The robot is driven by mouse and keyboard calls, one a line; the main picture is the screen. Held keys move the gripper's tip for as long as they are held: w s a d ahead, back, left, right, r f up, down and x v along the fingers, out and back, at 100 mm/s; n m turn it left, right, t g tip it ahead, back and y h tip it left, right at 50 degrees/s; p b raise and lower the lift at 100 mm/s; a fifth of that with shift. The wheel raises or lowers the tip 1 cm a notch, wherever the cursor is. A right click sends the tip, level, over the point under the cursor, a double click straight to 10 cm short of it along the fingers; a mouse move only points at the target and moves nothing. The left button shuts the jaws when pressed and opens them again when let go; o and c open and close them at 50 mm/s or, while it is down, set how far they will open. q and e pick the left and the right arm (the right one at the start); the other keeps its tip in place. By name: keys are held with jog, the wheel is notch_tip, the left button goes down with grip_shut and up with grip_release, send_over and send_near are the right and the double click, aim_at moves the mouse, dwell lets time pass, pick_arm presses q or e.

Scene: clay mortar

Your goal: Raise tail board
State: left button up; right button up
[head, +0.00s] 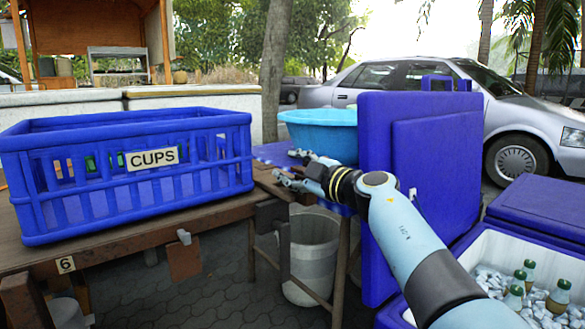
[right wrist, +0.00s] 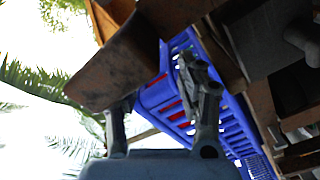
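A brown wooden board (head: 275,185) sits at the right end of the table, beside my right gripper (head: 284,167); I take it to be the tail board. In the right wrist view a brown board (right wrist: 115,65) is close, overlapping the left finger's tip. The fingers of my right gripper (right wrist: 160,115) are spread wide apart there. I cannot tell whether either finger touches the board. My left gripper is not in view.
A blue crate marked CUPS (head: 110,195) stands on the wooden table (head: 120,245). A grey bucket (head: 312,255) stands below the table's right end. A turquoise basin (head: 320,135) is behind my gripper. An upright blue lid (head: 440,170) and an ice cooler with bottles (head: 485,240) are at right.

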jog(key=v, duration=1.2)
